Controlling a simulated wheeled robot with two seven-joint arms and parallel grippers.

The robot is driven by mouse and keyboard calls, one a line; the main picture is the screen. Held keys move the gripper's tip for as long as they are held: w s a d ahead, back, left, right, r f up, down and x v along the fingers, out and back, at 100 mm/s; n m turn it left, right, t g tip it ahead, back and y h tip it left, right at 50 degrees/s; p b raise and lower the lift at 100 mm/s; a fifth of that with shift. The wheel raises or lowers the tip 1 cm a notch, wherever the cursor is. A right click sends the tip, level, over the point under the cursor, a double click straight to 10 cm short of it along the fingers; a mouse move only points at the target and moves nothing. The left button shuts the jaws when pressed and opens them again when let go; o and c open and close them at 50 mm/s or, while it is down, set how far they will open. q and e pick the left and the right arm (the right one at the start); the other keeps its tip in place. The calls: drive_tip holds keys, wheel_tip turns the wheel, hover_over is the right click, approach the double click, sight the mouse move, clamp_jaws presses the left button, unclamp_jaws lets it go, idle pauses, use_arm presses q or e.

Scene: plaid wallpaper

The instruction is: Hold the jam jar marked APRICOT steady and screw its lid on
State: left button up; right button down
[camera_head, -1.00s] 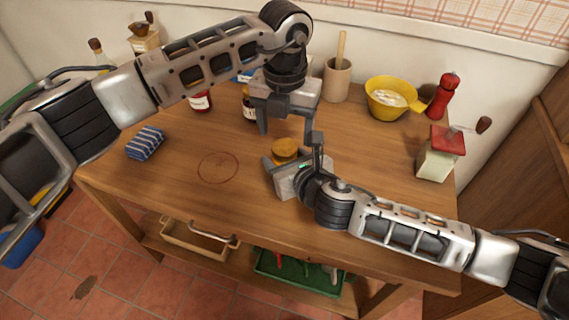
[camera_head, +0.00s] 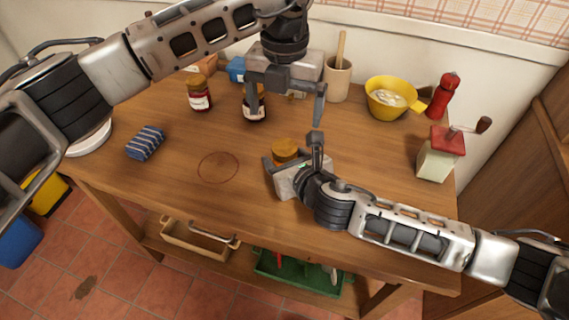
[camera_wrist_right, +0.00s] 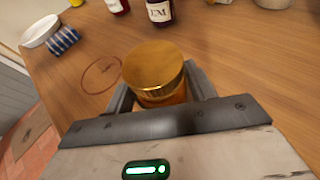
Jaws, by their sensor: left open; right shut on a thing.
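A jar with a gold lid (camera_head: 285,147) stands on the table between the fingers of my right gripper (camera_head: 292,155), which is shut on it. In the right wrist view the lid (camera_wrist_right: 154,68) sits on top of the amber jar (camera_wrist_right: 168,98); I cannot tell how tight it is. The jar's label is hidden, so APRICOT cannot be read. My left gripper (camera_head: 287,112) is open and empty, above and behind the jar, apart from the lid.
A red jar (camera_head: 200,97) and a dark jar (camera_head: 253,112) stand behind, the dark one partly covered by my left gripper. A yellow bowl (camera_head: 388,98), red mill (camera_head: 441,96) and grinder (camera_head: 437,160) stand right. A striped cloth (camera_head: 145,142) lies left; the front is clear.

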use_arm(q)
wheel_tip(320, 180, up, 8)
idle(0.4)
use_arm(e)
drive_tip(key=shift+c, duration=2.1)
unclamp_jaws()
use_arm(q)
drive_tip(key=shift+r+p, duration=0.5)
drive_tip(key=shift+r, duration=0.05)
use_arm(e)
drive_tip(key=v, duration=1.6)
